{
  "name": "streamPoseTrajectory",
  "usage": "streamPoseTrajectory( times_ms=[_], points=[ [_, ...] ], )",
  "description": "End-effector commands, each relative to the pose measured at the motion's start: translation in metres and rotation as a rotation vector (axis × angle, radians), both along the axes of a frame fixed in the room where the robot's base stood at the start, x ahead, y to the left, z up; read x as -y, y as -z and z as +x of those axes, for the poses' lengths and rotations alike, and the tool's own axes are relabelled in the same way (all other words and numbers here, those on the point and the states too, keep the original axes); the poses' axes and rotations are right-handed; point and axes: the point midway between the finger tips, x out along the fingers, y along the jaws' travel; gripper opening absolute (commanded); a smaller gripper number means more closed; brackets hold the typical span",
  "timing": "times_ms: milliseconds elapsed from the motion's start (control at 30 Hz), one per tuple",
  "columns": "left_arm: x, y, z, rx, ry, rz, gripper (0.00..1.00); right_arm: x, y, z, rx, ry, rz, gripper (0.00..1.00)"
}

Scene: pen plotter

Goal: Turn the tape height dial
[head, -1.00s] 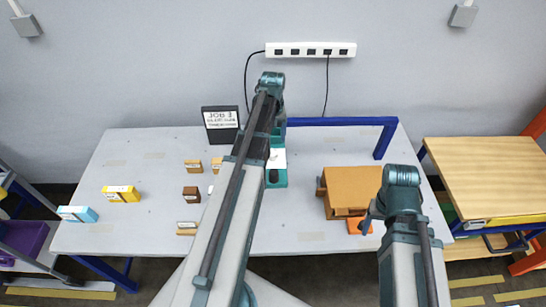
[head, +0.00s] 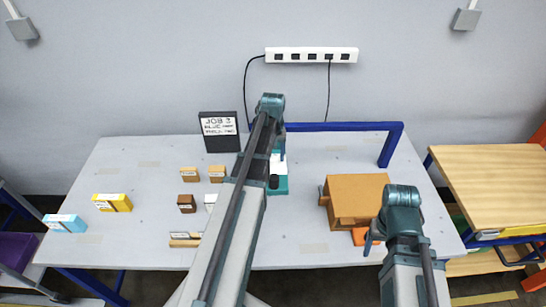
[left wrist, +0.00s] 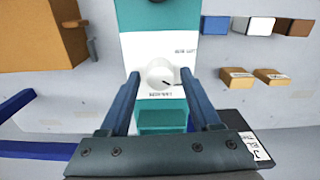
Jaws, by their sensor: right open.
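The plotter-like machine has a teal body (head: 280,186) and a white panel, partly hidden behind my left arm in the head view. In the left wrist view, a round white dial (left wrist: 160,74) with a dark pointer mark sits on its white panel (left wrist: 185,60); the small labels are too blurred to read. My left gripper (left wrist: 160,82) is open, with one finger on each side of the dial and gaps visible; whether it touches is unclear. My right gripper (head: 372,238) is open and empty over the front right of the table, beside an orange block (head: 360,236).
A brown box (head: 355,195) stands right of the machine. A black sign (head: 219,132) reading "JOB 3" stands at the back. Several small blocks, including yellow (head: 112,203) and blue (head: 65,223), lie on the left. A blue frame (head: 390,150) crosses the table's back right.

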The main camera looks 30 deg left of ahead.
Motion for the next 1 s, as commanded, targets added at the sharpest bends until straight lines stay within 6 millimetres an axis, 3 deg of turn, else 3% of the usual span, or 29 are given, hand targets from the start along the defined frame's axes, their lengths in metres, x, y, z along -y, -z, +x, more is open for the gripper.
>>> streamPoseTrajectory(
  times_ms=[33, 333, 667, 1000],
  points=[
    [0.0, 0.0, 0.0, 0.0, 0.0, 0.0, 0.53, 0.0, 0.0, 0.0, 0.0, 0.0, 0.0, 0.7],
    [-0.0001, 0.0, -0.0001, 0.0, 0.0, 0.0, 0.0, 0.0, 0.0, 0.0, 0.0, 0.0, 0.0, 0.7],
    [-0.0001, 0.0001, -0.0001, 0.0, -0.037, 0.0, 0.0, 0.0, 0.0001, 0.0, 0.0, 0.0, 0.0, 0.7],
    [0.0, 0.0003, -0.0002, 0.0, -0.276, -0.001, 0.0, 0.0, 0.0003, 0.0, 0.0, 0.0, 0.0, 0.7]
  ],
)
